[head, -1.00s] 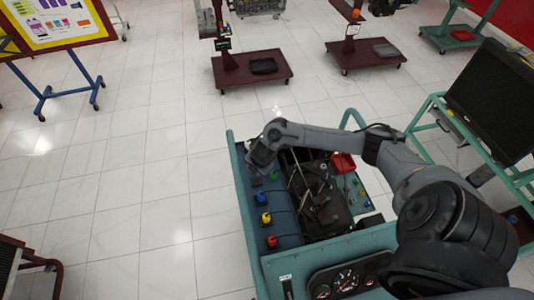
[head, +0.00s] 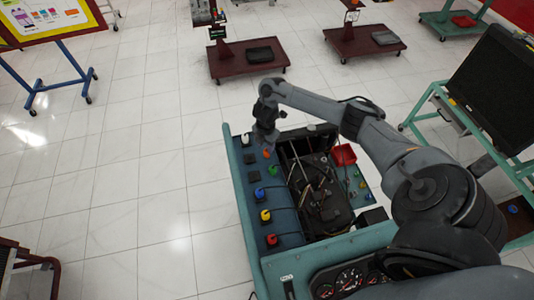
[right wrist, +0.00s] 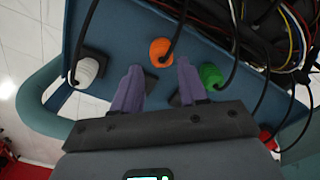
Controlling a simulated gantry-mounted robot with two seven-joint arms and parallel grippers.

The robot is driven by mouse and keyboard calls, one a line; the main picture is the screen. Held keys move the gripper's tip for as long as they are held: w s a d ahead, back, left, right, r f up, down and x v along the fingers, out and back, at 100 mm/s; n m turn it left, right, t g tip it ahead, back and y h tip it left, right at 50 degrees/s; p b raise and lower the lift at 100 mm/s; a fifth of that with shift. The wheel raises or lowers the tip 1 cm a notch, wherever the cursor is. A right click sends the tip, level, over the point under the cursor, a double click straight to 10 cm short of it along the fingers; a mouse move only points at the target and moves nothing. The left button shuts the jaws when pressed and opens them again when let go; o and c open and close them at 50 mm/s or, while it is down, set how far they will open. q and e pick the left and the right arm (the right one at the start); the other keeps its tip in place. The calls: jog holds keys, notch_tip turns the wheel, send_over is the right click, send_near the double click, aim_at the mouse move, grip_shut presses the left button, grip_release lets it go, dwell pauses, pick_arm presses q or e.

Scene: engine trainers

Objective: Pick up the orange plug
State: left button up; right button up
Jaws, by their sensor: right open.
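The orange plug (head: 267,153) stands on the blue side panel of the teal engine trainer, just below my right gripper (head: 265,140) in the head view. In the right wrist view the orange plug (right wrist: 161,50), with a black cable, shows just beyond the gap between the purple fingertips. My right gripper (right wrist: 158,72) is open, with nothing between its fingers. A white plug (right wrist: 88,70) is to the left and a green plug (right wrist: 210,76) to the right, near the right finger. My left gripper is in neither view.
A blue plug (head: 259,194), a yellow plug (head: 265,215) and a red plug (head: 271,240) line the same panel. Cables and wires (right wrist: 255,30) run beside the orange plug. A red tray (head: 344,155) sits across the engine. The floor (head: 150,170) left of the trainer is clear.

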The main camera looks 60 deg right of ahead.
jog(key=f, duration=0.4)
jog(key=shift+s+d, duration=0.25)
jog(key=shift+d, duration=0.1)
jog(key=shift+f, duration=0.55)
grip_shut()
jog(key=shift+w+r, duration=0.1)
